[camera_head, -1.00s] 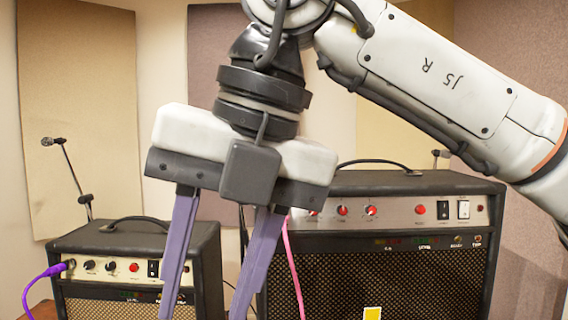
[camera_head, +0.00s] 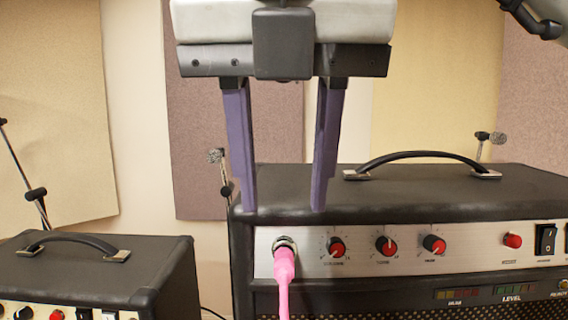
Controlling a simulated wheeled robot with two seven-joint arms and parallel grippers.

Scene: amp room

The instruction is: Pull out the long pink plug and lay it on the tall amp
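The pink plug (camera_head: 284,264) sits in the socket at the left end of the tall amp's front panel, and its pink cable runs down out of view. The tall amp (camera_head: 400,188) is the larger black one on the right, with a flat top. My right gripper (camera_head: 285,206) is open and empty, its purple fingers pointing down above and behind the plug in the picture, apart from it. The fingertips overlap the amp's top front edge; I cannot tell whether they touch. My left gripper is not in view.
A black handle (camera_head: 420,158) arches over the tall amp's top. A smaller amp (camera_head: 95,268) stands at the left with its own handle. Microphone stands show behind, one at the left (camera_head: 36,195). The amp top left of the handle is bare.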

